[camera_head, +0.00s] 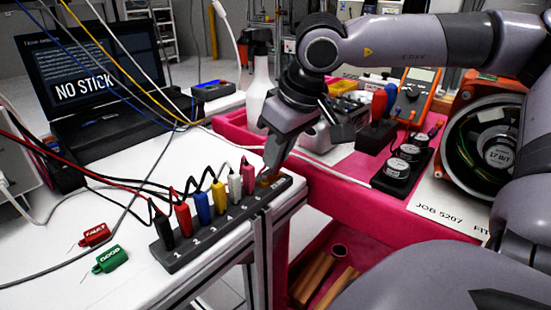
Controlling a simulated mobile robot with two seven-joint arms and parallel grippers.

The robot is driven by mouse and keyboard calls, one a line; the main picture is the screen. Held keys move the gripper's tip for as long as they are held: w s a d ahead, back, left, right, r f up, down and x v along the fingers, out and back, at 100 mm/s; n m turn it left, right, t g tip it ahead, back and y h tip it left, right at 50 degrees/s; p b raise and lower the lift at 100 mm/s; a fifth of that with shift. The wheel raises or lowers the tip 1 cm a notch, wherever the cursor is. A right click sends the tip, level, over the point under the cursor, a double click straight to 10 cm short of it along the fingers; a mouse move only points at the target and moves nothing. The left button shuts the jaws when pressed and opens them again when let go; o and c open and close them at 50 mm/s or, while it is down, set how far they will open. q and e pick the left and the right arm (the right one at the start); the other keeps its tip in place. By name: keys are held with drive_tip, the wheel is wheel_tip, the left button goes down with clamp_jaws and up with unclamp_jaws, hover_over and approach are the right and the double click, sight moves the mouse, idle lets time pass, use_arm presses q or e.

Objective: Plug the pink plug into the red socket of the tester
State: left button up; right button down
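The pink plug (247,174) stands upright at the far end of the numbered dark strip (215,235), beyond the white plug (234,186). A thin dark lead rises from it. My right gripper (270,168) points down just right of the pink plug, above a small orange-brown piece (269,181) at the strip's end. It appears apart from the pink plug. Its fingers are seen edge-on, so I cannot tell whether they are open or shut. I cannot make out a red socket or be sure which device is the tester. My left gripper is out of view.
Black, red, blue and yellow plugs (218,195) stand in the strip with looping leads. Red (95,235) and green (110,259) tags lie on the white table. A laptop (100,75) stands behind.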

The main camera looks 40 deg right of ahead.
idle(0.4)
drive_tip(key=shift+r, duration=0.2)
drive_tip(key=shift+r+p, duration=0.15)
drive_tip(key=shift+p, duration=0.15)
drive_tip(key=shift+r+p, duration=1.95)
drive_tip(key=shift+r, duration=0.35)
